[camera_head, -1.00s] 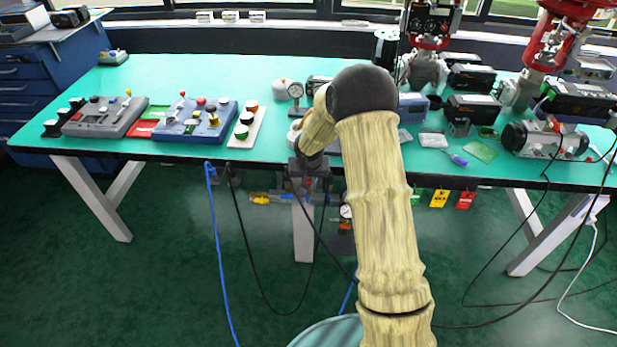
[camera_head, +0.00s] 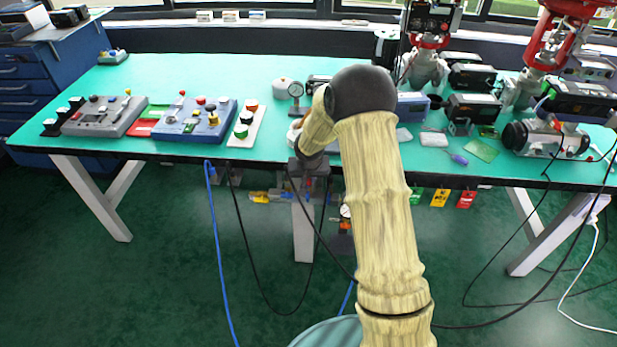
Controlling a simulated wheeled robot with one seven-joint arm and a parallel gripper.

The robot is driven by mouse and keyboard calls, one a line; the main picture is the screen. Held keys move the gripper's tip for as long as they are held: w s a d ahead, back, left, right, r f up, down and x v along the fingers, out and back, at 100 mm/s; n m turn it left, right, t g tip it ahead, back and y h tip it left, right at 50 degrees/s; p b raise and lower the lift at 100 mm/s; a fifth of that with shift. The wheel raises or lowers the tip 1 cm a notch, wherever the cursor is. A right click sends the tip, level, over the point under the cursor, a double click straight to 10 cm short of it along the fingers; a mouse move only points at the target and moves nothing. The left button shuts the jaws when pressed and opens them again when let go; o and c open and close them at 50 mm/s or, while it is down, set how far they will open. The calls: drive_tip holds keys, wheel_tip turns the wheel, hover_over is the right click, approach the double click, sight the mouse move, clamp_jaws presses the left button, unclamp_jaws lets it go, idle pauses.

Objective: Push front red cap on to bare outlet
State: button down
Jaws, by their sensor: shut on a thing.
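My arm, in a pale yellow ribbed sleeve, rises in the middle of the head view, bends at a black elbow and drops towards the bench's front edge. My gripper's fingers cannot be made out behind the sleeved end of the arm, and what they hold is hidden. I cannot single out the front red cap or the bare outlet; the arm covers part of the bench. A small red spot (camera_head: 309,183) shows below the arm's end, too small to name.
The green bench (camera_head: 215,75) carries control boxes (camera_head: 105,116), a blue button panel (camera_head: 195,122) and a white strip with coloured buttons (camera_head: 246,127) at left. Valve and instrument units (camera_head: 545,137) crowd the right. A blue hose (camera_head: 217,250) and black cables hang in front.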

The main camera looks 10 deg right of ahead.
drive_tip(key=shift+f+b, duration=0.35)
drive_tip(key=shift+f, duration=0.05)
drive_tip(key=c, duration=1.3)
unclamp_jaws()
drive_tip(key=shift+c, duration=0.2)
drive_tip(key=p+v, duration=0.2)
drive_tip(key=v, duration=1.5)
drive_tip(key=shift+r, duration=0.25)
